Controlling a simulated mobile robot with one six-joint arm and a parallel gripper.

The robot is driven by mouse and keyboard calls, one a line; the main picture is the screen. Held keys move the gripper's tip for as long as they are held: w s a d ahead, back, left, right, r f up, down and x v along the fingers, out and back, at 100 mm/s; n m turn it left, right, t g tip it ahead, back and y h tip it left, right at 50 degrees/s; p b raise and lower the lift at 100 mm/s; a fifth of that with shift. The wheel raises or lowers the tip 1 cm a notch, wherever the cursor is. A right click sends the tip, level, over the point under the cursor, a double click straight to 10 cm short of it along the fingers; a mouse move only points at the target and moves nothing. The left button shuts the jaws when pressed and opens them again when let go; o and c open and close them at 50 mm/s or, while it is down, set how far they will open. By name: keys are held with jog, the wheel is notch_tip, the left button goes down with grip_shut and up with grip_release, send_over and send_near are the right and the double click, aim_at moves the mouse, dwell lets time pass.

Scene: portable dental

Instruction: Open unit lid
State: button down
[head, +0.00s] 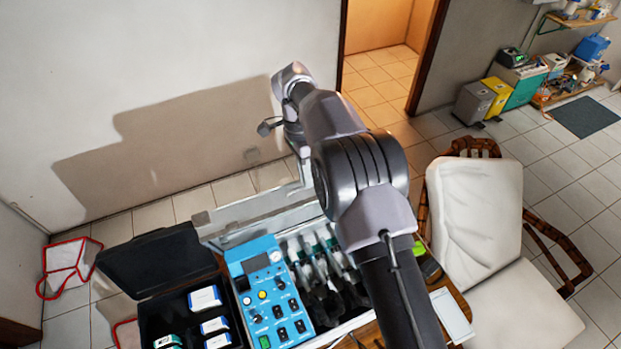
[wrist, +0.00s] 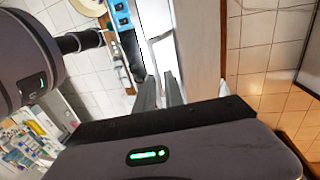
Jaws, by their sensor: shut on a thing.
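The dental unit has a blue control panel (head: 270,290) with knobs and switches, and dark hoses and handpieces beside it. Its pale metallic lid (head: 250,212) stands raised along the unit's back edge, near the wall; its exact angle is hard to tell. The fingers are close together, and the exact contact is partly hidden. In the head view my arm covers part of the unit's right side.
An open black case (head: 150,262) with several small boxes stands left of the unit. A white cushioned chair (head: 475,210) stands on the right. The wall (head: 150,60) is close behind the unit. Tiled floor (head: 385,80) is clear toward the doorway.

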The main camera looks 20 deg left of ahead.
jog(key=shift+s+f, duration=0.15)
jog(key=shift+f, duration=0.6)
jog(key=c, duration=1.8)
grip_release()
jog(key=shift+f, duration=0.1)
jog(key=shift+w+a+f, duration=0.2)
jog(key=shift+w+a, duration=0.25)
jog(key=shift+s+d+r, duration=0.1)
jog(key=shift+d+r, duration=0.05)
jog(key=shift+r, duration=0.15)
jog(key=r, duration=0.1)
jog(key=w+a+r, duration=0.1)
jog(key=r, duration=0.2)
jog(key=shift+w+a+r, duration=0.3)
jog(key=shift+w+a, duration=0.05)
jog(key=shift+a, duration=0.05)
notch_tip(320, 180, up, 8)
jog(key=p, duration=0.4)
jog(key=shift+w+a+f, duration=0.15)
jog(key=shift+a+f, duration=0.05)
jog(key=shift+a, duration=0.1)
jog(key=shift+d, duration=0.1)
